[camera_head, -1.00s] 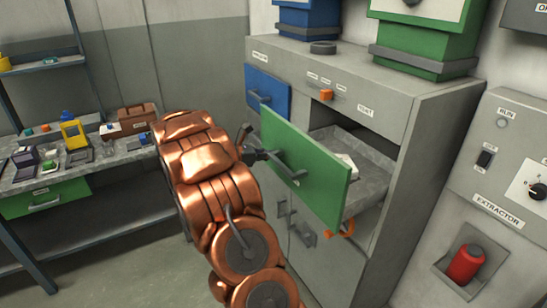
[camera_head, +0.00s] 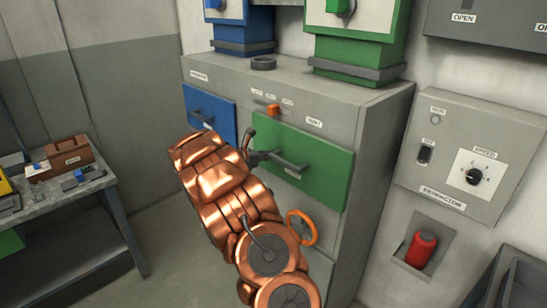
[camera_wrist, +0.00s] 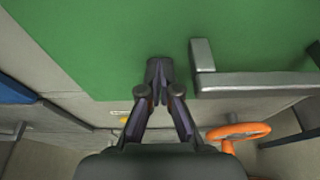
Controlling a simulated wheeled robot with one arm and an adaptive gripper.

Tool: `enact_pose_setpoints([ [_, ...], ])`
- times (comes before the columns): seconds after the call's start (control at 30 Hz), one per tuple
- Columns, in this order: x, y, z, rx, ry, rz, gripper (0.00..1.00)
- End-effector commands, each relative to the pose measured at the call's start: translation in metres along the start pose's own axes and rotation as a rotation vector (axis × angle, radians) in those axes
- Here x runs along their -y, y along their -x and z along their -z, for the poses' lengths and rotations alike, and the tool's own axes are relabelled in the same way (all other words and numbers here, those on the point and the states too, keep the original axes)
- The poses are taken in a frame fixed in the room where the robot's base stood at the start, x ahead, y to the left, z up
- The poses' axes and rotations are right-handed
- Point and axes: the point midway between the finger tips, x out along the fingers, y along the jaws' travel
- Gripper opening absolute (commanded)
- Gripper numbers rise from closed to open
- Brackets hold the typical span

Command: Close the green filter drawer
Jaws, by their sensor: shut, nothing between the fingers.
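The green filter drawer (camera_head: 318,168) sits in the grey cabinet, and its front looks about flush with the cabinet face in the head view. Its dark grey bar handle (camera_head: 290,164) runs across the front. In the wrist view the green front (camera_wrist: 110,40) fills the top, with the handle (camera_wrist: 250,83) at right. My gripper (camera_head: 255,158) is shut and empty, its fingertips (camera_wrist: 158,66) at the green front just left of the handle. I cannot tell whether they touch it. My copper arm hides the cabinet's lower left.
A blue drawer (camera_head: 210,112) is left of the green one. An orange handwheel (camera_head: 302,228) is below, near my arm. An orange knob (camera_head: 272,109) sits above. The extractor panel (camera_head: 468,150) is at right, a workbench (camera_head: 100,182) at left.

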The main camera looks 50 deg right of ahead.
Motion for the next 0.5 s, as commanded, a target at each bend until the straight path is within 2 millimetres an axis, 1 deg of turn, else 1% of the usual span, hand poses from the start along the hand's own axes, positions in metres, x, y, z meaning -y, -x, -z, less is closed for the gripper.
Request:
enact_pose_setpoints([
  [0.5, 0.001, -0.0033, -0.0037, 0.004, -0.002, 0.001, 0.0],
])
